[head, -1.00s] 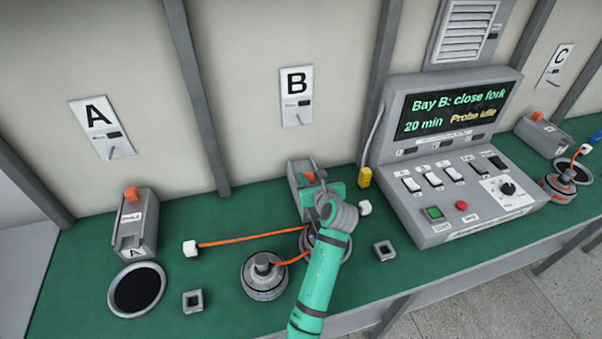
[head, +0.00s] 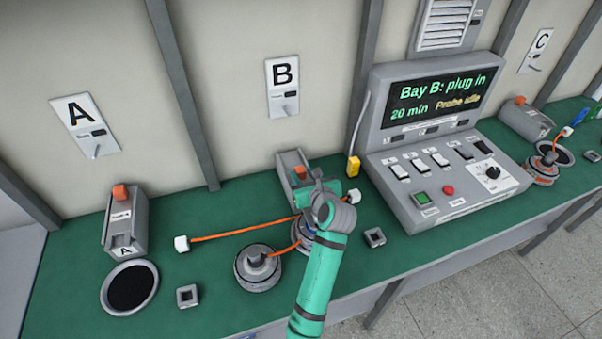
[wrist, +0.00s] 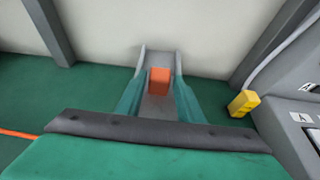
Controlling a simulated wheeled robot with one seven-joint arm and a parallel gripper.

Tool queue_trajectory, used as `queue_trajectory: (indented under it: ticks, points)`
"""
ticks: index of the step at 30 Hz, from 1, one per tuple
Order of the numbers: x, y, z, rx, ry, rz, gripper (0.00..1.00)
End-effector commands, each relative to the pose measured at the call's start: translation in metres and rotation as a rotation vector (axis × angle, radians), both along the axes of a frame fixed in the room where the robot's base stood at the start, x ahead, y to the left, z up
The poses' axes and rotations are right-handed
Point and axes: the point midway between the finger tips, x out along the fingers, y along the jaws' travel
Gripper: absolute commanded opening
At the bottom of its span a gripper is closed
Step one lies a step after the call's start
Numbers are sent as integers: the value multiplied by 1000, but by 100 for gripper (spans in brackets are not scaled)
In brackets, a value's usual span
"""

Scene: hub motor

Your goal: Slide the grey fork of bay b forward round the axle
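The grey fork of bay B (head: 285,160) lies in its housing below the B plate (head: 282,88), with an orange block (head: 300,172) on it. In the wrist view the orange block (wrist: 159,82) stands between my two teal fingers, with a visible gap on each side. My gripper (wrist: 158,100) looks open, its fingers spread along the grey side walls. In the head view my gripper (head: 325,188) is just in front of the bay. The round grey hub (head: 303,235) in front is partly hidden by my arm, so its axle and the fork's front end cannot be seen.
Another grey hub (head: 257,267) with an orange cable stands front left. White plugs (head: 181,244) (head: 356,197) and small square sockets (head: 187,295) (head: 375,237) lie around. A yellow block (head: 353,168) and the console (head: 430,150) stand to the right. The console's screen (head: 440,100) reads "Bay B: plug in".

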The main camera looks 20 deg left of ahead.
Motion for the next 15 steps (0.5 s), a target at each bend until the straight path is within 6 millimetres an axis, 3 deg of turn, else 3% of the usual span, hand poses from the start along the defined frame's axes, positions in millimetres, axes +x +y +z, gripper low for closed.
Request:
queue_trajectory:
  ticks: [9, 15]
  points:
    - [-43, -35, 22, -1, -1, -1, 34]
    - [-58, -46, 30, -1, 0, -2, 34]
